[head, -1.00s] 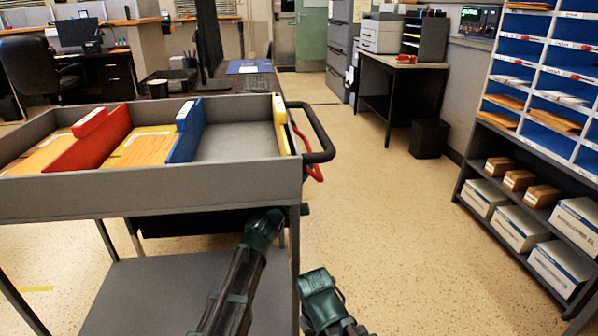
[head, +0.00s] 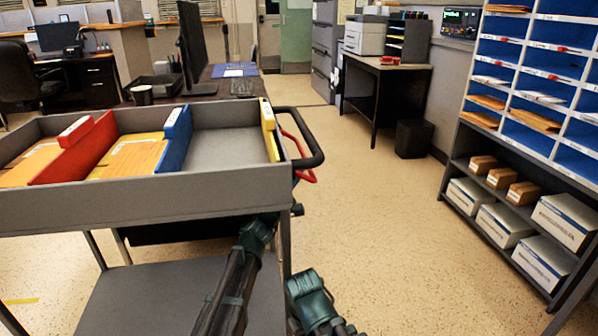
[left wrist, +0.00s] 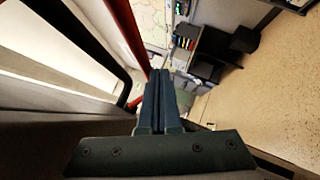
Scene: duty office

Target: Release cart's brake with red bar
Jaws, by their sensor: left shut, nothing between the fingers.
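The grey cart (head: 140,205) stands at the left in the head view, with a black push handle (head: 318,150) at its right end. The red bar (head: 306,150) sits just inside that handle. In the left wrist view the red bar (left wrist: 126,35) runs close along the left of my left gripper (left wrist: 160,73), with the black handle (left wrist: 75,40) further left. The left gripper is shut and empty; I cannot tell whether it touches the bar. In the head view the left arm reaches to the cart's right end, and its fingers are hidden.
The cart's tray holds red (head: 85,148), blue (head: 175,140) and yellow (head: 270,130) dividers with folders. A shelf unit with boxes (head: 505,225) stands at the right. A desk with a printer (head: 364,36) and a black bin (head: 414,138) are behind. The floor between is clear.

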